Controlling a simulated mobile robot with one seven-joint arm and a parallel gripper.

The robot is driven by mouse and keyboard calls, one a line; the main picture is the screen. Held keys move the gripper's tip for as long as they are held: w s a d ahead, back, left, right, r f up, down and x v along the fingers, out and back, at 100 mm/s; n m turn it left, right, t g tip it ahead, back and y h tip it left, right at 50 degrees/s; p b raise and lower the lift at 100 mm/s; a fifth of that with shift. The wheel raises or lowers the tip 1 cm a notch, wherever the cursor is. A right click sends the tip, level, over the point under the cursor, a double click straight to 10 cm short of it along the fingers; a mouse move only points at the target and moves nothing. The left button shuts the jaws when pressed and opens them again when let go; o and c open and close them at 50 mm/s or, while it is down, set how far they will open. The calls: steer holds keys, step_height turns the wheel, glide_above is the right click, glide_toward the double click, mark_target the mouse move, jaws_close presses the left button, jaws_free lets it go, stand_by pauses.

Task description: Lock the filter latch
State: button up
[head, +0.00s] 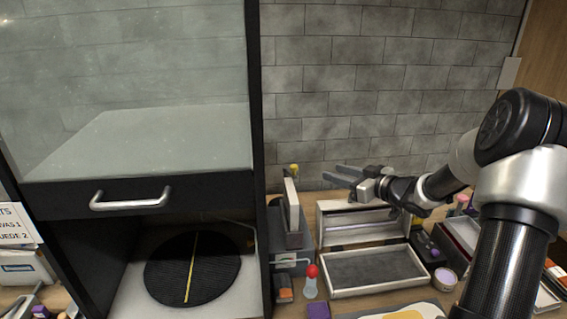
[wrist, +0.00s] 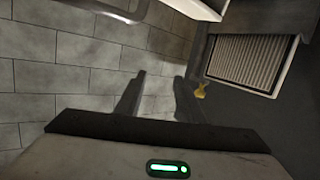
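A small yellow piece (head: 294,169), probably the latch, sits at the top of a grey filter unit (head: 290,240) with an upright pale panel (head: 291,205). The wrist view shows the yellow piece (wrist: 200,91) at the edge of the dark housing, beside the pleated filter (wrist: 250,60). I cannot tell whether the latch is locked. My gripper (head: 331,171) is open and empty, to the right of the yellow piece in the head view. In the wrist view my gripper (wrist: 160,77) has a clear gap between its fingers, with the yellow piece just right of the right finger.
A dark cabinet with a glass front and a metal handle (head: 130,200) stands left of the unit. An open grey-lined box (head: 375,285) lies below my gripper. A red-knobbed item (head: 311,271) stands before the unit. A brick wall (head: 380,80) is behind.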

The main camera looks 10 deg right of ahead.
steer(key=s+a+r+n+y, duration=0.2)
steer(key=s+a+y, duration=0.25)
steer(key=s, duration=0.25)
steer(key=p+x, duration=0.1)
steer(key=x, duration=1.5)
steer(key=shift+w+p, duration=0.25)
steer(key=shift+p, duration=0.05)
steer(key=shift+f, duration=0.1)
jaws_close()
